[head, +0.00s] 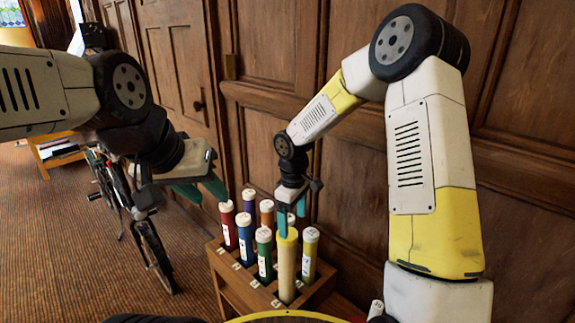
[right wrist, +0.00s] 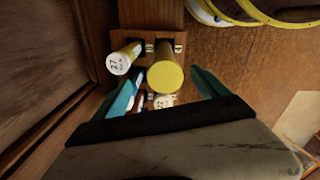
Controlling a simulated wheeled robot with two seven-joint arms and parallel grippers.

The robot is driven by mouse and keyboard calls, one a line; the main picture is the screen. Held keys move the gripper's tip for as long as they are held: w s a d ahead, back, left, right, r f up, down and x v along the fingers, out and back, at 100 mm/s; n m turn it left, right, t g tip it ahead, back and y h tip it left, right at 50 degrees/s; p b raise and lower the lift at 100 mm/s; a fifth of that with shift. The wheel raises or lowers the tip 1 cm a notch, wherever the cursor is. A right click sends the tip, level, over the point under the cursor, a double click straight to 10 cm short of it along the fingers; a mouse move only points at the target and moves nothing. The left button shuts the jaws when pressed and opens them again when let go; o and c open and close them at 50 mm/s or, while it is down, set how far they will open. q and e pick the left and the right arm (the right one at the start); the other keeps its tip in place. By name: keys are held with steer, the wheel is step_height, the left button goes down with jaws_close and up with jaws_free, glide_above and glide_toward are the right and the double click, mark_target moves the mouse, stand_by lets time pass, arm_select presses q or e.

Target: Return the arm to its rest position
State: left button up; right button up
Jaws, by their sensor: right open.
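My right gripper (head: 291,213) is open just above and around the top of a plain yellow tube (head: 286,268) that stands upright in a wooden rack (head: 262,296). In the right wrist view, the teal fingers of this gripper (right wrist: 165,92) are spread wide. The yellow tube's round end (right wrist: 165,76) lies between and slightly beyond the fingertips, with gaps on both sides. The right arm is raised and bent above the rack. My left gripper (head: 203,189) is at the left, its green fingers apart and empty.
Several white-capped tubes stand close around the yellow one, including a red tube (head: 229,225), a green tube (head: 264,255) and a yellow labelled tube (head: 309,256). A wood-panelled wall (head: 270,55) is close behind. A bicycle (head: 150,240) stands on the carpet at left.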

steer(key=s+d+r+m+t, duration=0.1)
steer(key=s+d+r, duration=0.15)
steer(key=r, duration=0.25)
steer(key=s+d+r+m, duration=0.1)
steer(key=d+r+m, duration=0.15)
steer(key=r, duration=0.25)
steer(key=s+d+r+m+t+y, duration=0.1)
steer(key=s+d+r+m+t, duration=0.1)
steer(key=s+r, duration=0.5)
steer(key=s+d+r+m+t+y, duration=0.1)
steer(key=s+d+r+m, duration=0.4)
steer(key=s, duration=0.6)
steer(key=shift+s+d+r+m+t, duration=0.15)
steer(key=shift+d+r+m+t, duration=0.2)
steer(key=shift+r+t, duration=0.6)
